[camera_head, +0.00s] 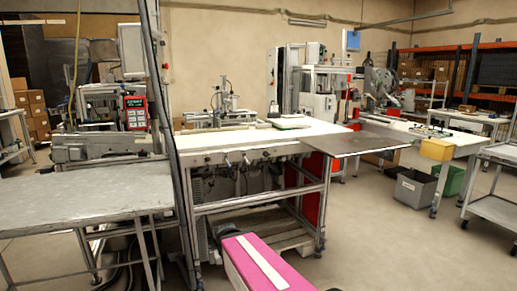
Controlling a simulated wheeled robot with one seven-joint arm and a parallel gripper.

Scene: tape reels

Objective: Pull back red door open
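Upright red panels (312,188) stand under the right end of the white-topped workbench (262,137). They are partly hidden by the bench frame and its overhanging grey plate. A smaller red part (352,112) shows farther back, beside a white machine. I cannot tell which red part is the red door, or whether it is open or shut. No handle is clear at this size. My gripper is not in view.
A grey metal table (85,193) fills the left foreground. A grey plate (352,143) juts out from the workbench's right end. A grey bin (413,190) and a metal cart (492,205) stand at the right. Open floor (390,245) lies at the lower right.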

